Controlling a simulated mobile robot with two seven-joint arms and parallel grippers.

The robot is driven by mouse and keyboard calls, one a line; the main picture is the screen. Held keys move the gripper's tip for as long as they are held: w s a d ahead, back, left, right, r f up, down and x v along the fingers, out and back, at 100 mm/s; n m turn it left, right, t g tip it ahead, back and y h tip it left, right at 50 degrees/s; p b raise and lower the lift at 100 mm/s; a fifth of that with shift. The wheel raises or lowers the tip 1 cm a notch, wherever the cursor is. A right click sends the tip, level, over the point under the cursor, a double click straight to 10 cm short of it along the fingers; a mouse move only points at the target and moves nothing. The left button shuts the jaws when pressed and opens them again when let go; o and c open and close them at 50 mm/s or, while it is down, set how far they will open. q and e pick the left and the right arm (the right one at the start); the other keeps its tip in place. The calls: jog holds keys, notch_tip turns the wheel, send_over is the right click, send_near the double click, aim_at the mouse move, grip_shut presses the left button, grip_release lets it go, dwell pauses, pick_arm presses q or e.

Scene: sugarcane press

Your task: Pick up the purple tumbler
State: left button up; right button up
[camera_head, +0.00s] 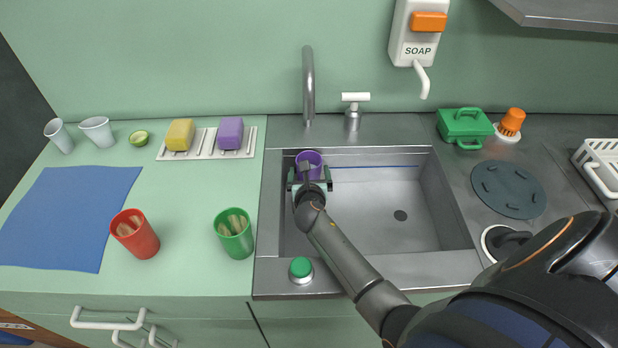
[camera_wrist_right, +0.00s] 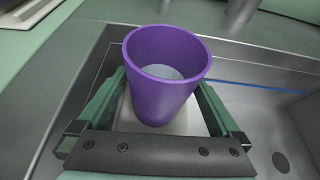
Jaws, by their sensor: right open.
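The purple tumbler (camera_head: 309,160) stands in the back left corner of the sink (camera_head: 375,210), partly hidden by my right gripper in the head view. In the right wrist view the tumbler (camera_wrist_right: 165,75) is upright with its open mouth toward the camera. My right gripper (camera_head: 309,181) reaches into the sink from the front right. Its green fingers are open, one on each side of the tumbler (camera_wrist_right: 160,108); I cannot tell whether they touch it. My left gripper is not in view.
A faucet (camera_head: 308,85) rises behind the sink. A green cup (camera_head: 234,235) and a red cup (camera_head: 136,235), both holding sticks, stand on the left counter. A green button (camera_head: 301,268) sits at the sink's front edge. The sink's right side is clear.

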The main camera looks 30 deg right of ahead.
jog(key=shift+c, duration=0.2)
jog(key=c, duration=1.4)
grip_shut()
jog(key=shift+r, duration=0.2)
